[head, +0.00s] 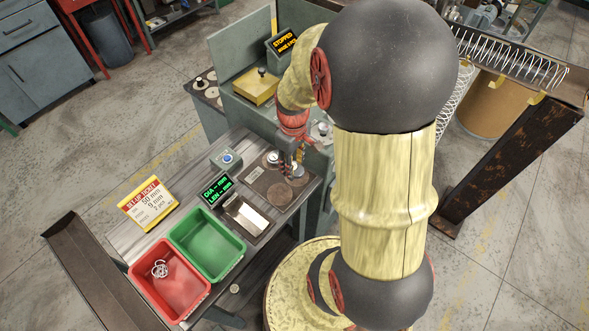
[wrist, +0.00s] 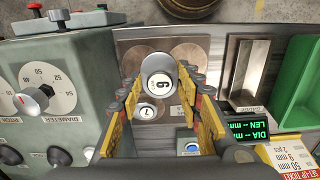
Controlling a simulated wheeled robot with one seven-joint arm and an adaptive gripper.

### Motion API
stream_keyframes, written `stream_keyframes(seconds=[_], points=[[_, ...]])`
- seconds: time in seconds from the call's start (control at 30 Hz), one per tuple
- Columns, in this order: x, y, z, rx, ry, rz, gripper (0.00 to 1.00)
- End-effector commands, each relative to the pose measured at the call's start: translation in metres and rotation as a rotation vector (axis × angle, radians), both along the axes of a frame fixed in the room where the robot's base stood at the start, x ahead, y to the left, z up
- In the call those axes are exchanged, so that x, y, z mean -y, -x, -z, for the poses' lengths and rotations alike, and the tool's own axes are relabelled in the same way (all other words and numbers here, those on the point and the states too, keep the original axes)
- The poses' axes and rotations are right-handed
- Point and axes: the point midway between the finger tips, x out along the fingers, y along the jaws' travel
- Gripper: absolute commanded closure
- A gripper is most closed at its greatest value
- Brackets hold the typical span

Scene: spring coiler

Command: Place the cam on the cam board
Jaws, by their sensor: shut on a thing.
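My gripper (wrist: 166,92) is shut on a pale round cam (wrist: 158,85) whose top number reads as a 9 or a 6. In the wrist view the held cam is over the cam board (wrist: 165,42), which has brown round spots. A smaller cam marked 7 (wrist: 146,112) sits on the board beside the held one. In the head view my gripper (head: 291,152) is over the cam board (head: 262,184), with a bare brown spot in front of it. I cannot tell whether the held cam touches the board.
A green bin (head: 207,243) and a red bin (head: 168,282) with coils in it stand at the front left. A length gauge (head: 247,215), a small display (head: 216,190), a button box (head: 226,158) and a set-up ticket (head: 148,203) are nearby. The coiler's diameter dial (wrist: 42,92) is left of my gripper.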

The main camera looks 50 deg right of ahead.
Motion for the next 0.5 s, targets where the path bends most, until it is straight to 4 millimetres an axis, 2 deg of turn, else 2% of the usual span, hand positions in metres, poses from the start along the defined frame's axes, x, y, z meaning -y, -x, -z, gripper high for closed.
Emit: stream_keyframes(seconds=[0.03, 0.2, 0.5], points=[[0.007, -0.003, 0.013, -0.003, -0.002, 0.003, 0.96], [0.026, -0.016, 0.039, -0.002, -0.001, 0.001, 0.96], [0.039, -0.024, 0.056, 0.0, 0.0, 0.001, 0.96]])
